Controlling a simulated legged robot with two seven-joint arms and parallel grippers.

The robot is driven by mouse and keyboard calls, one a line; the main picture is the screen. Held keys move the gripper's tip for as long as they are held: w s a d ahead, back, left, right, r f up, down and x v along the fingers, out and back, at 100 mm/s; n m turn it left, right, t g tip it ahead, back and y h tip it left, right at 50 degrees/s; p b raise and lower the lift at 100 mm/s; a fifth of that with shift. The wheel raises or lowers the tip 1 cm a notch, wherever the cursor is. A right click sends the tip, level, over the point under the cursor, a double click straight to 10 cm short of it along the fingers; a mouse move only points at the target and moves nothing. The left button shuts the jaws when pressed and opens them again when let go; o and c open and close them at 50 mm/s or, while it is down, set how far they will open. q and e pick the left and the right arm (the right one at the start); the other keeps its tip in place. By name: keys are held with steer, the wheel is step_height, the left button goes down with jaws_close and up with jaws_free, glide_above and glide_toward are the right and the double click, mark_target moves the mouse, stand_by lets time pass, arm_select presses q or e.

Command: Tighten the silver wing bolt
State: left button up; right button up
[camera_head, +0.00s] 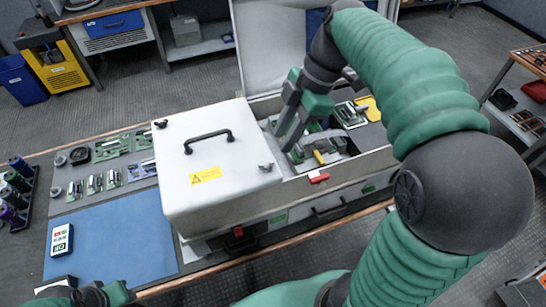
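A small grey wing bolt (266,167) sits at the right front corner of the white lid (226,148), next to the open part of the cabinet. A second, darker wing bolt or knob (160,124) sits at the lid's far left corner. I cannot tell for certain which one is the silver one. My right gripper (285,139) points down over the open compartment, behind and to the right of the near bolt and apart from it. Its two fingers look parted, with nothing seen between them. My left gripper (92,297) shows only partly at the bottom left edge, its fingers unclear.
The lid has a black handle (208,140) and a yellow label. The open compartment holds circuit parts; its raised cover (268,45) stands behind. A red latch (319,178) is on the front edge. A blue mat (112,243) with a small meter (61,240) lies left.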

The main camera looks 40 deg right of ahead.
mark_target(270, 162)
steer(key=x, duration=0.6)
steer(key=shift+w+a, duration=0.15)
steer(key=shift+a, duration=0.1)
steer(key=shift+f+b, duration=0.3)
steer(key=shift+f, duration=0.3)
steer(key=shift+d+f, duration=0.1)
steer(key=shift+f, duration=0.05)
jaws_close()
